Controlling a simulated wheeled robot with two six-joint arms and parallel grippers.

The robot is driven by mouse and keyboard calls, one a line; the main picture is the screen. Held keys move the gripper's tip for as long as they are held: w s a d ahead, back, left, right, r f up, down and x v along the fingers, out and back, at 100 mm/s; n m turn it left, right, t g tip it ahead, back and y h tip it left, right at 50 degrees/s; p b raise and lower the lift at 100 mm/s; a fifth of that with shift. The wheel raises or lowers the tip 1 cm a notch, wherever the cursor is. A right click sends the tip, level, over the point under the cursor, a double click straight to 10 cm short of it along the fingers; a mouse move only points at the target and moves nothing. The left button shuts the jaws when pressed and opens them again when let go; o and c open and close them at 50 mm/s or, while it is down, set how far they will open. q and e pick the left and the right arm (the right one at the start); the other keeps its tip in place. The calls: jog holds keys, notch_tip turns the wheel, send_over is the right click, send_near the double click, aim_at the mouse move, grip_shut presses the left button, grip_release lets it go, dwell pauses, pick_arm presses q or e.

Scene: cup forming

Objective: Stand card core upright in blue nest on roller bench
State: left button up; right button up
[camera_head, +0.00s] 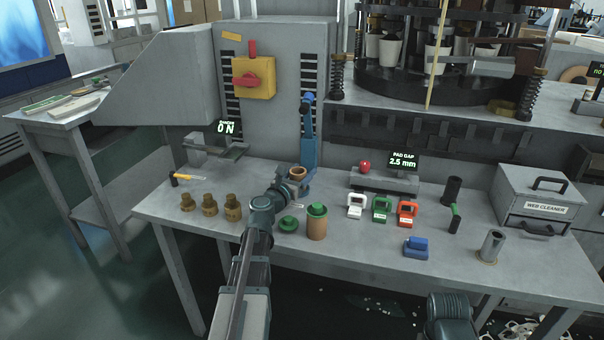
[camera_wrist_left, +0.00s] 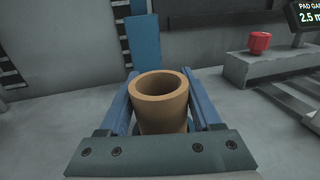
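The card core (camera_head: 299,173) is a brown open-topped tube, upright in front of the blue post. It also shows in the left wrist view (camera_wrist_left: 158,112), mouth up, between the blue fingers. My left gripper (camera_head: 293,186) is closed around it, with a finger against each side. The core's lower end is hidden by the gripper, so I cannot tell what it rests on. I cannot make out a blue nest for certain; one may be hidden under the core. The grey bench (camera_head: 345,246) stretches below.
A blue post (camera_head: 308,135) stands close behind the core. Several brass fittings (camera_head: 209,205) stand to the left. A green disc (camera_head: 289,224) and green-capped brown cylinder (camera_head: 317,222) are near the front. Coloured clamps (camera_head: 381,209) and a blue block (camera_head: 416,247) lie right.

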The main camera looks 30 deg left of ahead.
pick_arm(q)
jog(key=o, duration=0.4)
jog(key=shift+c, duration=0.2)
jog(key=shift+r, duration=0.1)
jog(key=shift+r+p, duration=0.2)
jog(key=shift+p, duration=0.1)
jog(key=s, duration=1.2)
jog(key=shift+d+f, duration=0.1)
jog(key=shift+d, duration=0.15)
